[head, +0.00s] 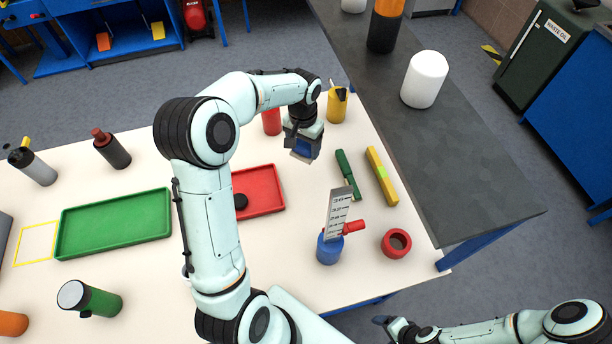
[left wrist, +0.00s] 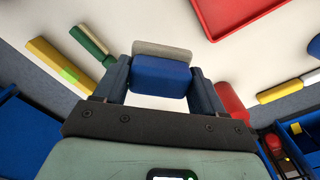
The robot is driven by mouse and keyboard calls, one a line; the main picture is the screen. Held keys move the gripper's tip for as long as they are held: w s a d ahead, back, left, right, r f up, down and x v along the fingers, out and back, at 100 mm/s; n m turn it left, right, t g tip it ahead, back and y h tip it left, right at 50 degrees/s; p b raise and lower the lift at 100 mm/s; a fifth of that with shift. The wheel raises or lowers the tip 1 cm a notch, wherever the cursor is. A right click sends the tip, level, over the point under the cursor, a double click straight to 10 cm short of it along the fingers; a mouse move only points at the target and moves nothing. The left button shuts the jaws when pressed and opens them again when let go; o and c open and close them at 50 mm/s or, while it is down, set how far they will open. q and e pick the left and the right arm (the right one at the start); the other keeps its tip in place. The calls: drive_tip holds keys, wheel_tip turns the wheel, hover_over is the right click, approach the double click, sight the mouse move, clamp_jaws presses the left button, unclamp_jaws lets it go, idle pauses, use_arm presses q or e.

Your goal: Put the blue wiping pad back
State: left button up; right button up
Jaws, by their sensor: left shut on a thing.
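The blue wiping pad (head: 303,149) is in my left gripper (head: 303,144), held over the back right part of the white table. In the left wrist view the blue pad (left wrist: 161,75) sits between the two fingers, with a grey strip along its far edge. The left gripper (left wrist: 160,82) is shut on it. Whether the pad touches the table is hard to tell. My right gripper (head: 386,323) is low at the bottom, off the front of the table; its fingers are too small to read.
A red tray (head: 267,190) and green tray (head: 115,224) lie on the table (head: 150,150). A yellow outlined rectangle (head: 36,243) is at the left. Near the pad are a yellow bottle (head: 337,106), red can (head: 271,122), green-handled tool (head: 347,172) and yellow level (head: 382,177).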

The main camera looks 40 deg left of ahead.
use_arm(q)
wheel_tip(320, 180, down, 15)
drive_tip(key=shift+f, duration=0.1)
idle(0.3)
drive_tip(key=shift+f, duration=0.15)
drive_tip(key=o, duration=1)
drive_tip(key=shift+r, duration=0.4)
wheel_tip(320, 180, up, 12)
drive_tip(key=shift+f, duration=0.15)
